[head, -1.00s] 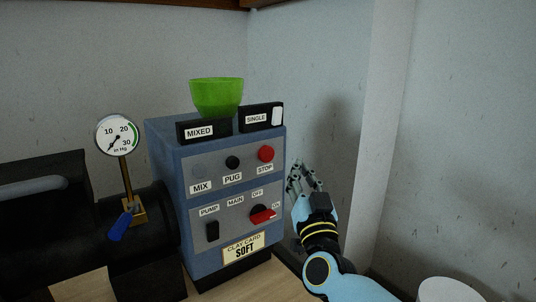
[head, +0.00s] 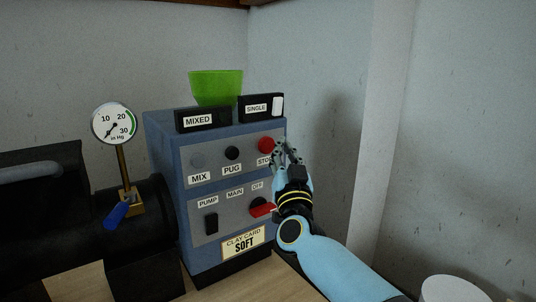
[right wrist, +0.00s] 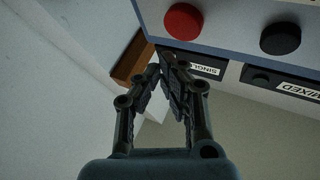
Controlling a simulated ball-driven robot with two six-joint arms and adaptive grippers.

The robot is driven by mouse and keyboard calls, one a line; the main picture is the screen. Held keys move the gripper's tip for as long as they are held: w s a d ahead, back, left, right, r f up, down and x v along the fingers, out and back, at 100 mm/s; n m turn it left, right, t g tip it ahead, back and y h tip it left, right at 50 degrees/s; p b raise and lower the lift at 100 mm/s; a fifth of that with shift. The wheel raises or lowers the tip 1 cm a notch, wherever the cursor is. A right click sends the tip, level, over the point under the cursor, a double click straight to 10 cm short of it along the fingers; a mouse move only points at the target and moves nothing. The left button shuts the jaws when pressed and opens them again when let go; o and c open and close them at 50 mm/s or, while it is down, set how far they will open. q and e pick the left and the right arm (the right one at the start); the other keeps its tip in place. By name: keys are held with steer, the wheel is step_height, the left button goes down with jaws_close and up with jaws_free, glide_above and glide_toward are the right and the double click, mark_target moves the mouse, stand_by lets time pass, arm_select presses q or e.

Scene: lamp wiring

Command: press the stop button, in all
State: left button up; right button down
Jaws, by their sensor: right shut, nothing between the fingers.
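The red stop button (head: 266,145) is at the upper right of the blue control box's (head: 163,134) front panel, above its partly covered STOP label. It also shows in the right wrist view (right wrist: 184,21), upside down, near the top. My right gripper (head: 280,149) is shut and empty, with its fingertips close to the right of the stop button. In the right wrist view its fingertips (right wrist: 163,72) are apart from the button in the picture; whether they touch the box cannot be told. My left gripper is not in view.
A red switch lever (head: 262,211) is below. A green bowl (head: 216,86) stands on top. A gauge (head: 114,123) and black cylinder stand left; a wall is right.

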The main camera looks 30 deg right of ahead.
mark_target(267, 145)
steer(key=shift+w+a, duration=0.1)
steer(key=shift+w, duration=1.05)
steer(key=shift+w, duration=0.15)
stand_by(0.5)
steer(key=shift+w, duration=0.25)
steer(key=shift+w+a+b, duration=0.1)
steer(key=shift+w+b, duration=0.2)
steer(key=shift+w, duration=0.35)
stand_by(1.4)
steer(key=shift+s, duration=0.1)
steer(key=shift+s+p, duration=0.35)
steer(key=shift+p, duration=0.1)
steer(key=shift+s+p, duration=0.3)
steer(key=shift+s, duration=0.25)
